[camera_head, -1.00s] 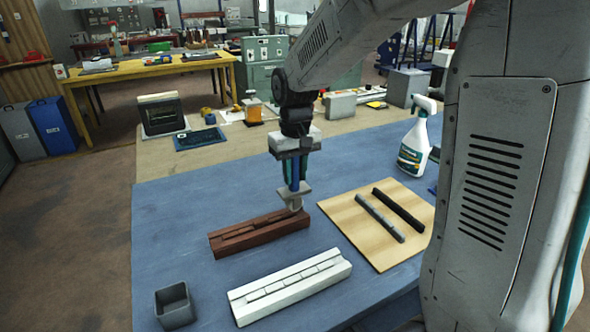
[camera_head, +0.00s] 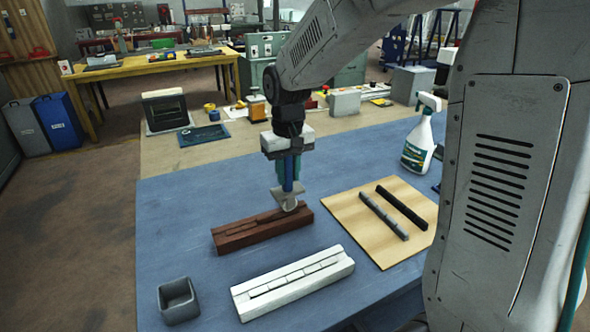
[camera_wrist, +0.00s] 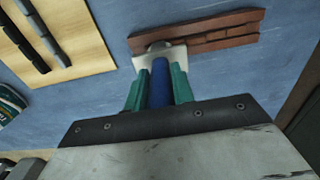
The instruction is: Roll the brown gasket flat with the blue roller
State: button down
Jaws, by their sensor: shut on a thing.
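My gripper (camera_head: 290,177) has teal fingers shut on the blue handle of the roller (camera_head: 288,172), which points down. Its pale bracket and small wheel are over the right part of the brown frame (camera_head: 228,245); I cannot tell whether the wheel presses on it. The brown gasket (camera_head: 243,226) appears as brown segments along the frame's groove, some looking uneven; its right part is hidden by the roller. In the wrist view, the gripper (camera_wrist: 159,75) holds the blue handle (camera_wrist: 160,88), with the bracket at the left end of the brown frame (camera_wrist: 240,18).
A white frame (camera_head: 250,308) lies in front of the brown one. A grey square cup (camera_head: 178,302) stands at front left. A wooden board (camera_head: 345,228) to the right bears a grey strip (camera_head: 384,216) and a black strip (camera_head: 402,207). A spray bottle (camera_head: 418,150) stands behind it.

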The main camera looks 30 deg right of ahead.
jog(key=shift+a, duration=1.8)
jog(key=shift+a, duration=0.15)
jog(key=shift+a, duration=1.45)
jog(key=shift+f, duration=0.65)
jog(key=shift+a, duration=0.15)
jog(key=a, duration=0.6)
jog(key=shift+s, duration=0.1)
jog(key=a, duration=0.3)
jog(key=shift+a, duration=0.15)
